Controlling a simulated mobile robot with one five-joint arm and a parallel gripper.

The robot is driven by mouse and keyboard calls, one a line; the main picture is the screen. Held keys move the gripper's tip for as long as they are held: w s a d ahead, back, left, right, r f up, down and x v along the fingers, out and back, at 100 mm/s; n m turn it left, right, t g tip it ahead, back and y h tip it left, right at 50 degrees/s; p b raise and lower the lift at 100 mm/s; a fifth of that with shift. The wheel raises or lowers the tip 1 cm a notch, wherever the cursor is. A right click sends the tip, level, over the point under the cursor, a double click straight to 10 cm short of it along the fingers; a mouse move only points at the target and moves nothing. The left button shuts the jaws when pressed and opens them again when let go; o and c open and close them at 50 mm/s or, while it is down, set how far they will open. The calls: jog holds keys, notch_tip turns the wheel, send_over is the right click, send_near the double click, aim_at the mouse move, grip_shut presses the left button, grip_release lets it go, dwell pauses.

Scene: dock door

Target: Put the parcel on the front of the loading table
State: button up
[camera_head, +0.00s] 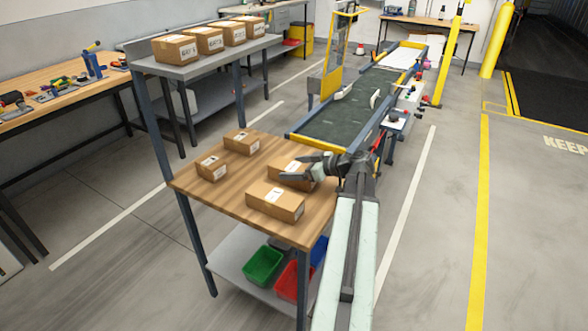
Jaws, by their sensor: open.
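The loading table (227,198) is a wooden-topped table in the middle of the view. Several brown parcels with white labels stand on it: one at the front (275,202), one behind it at the right (291,180), one at the left (212,168) and one at the back (242,142). My gripper (293,167) is open over the right parcel, reaching in from the table's right side. Its dark fingers partly hide that parcel; I cannot tell if they touch it. Nothing shows held between them.
A grey shelf (182,72) with a row of boxes stands behind. A dark conveyor (340,118) runs away behind the table. Green (263,265) and red (290,281) bins sit on the lower shelf. Yellow posts (450,55) stand at right; the right floor is clear.

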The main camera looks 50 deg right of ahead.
jog(key=p+v, duration=0.4)
jog(key=v, duration=0.7)
jog(key=shift+s, duration=0.4)
jog(key=shift+r, duration=0.1)
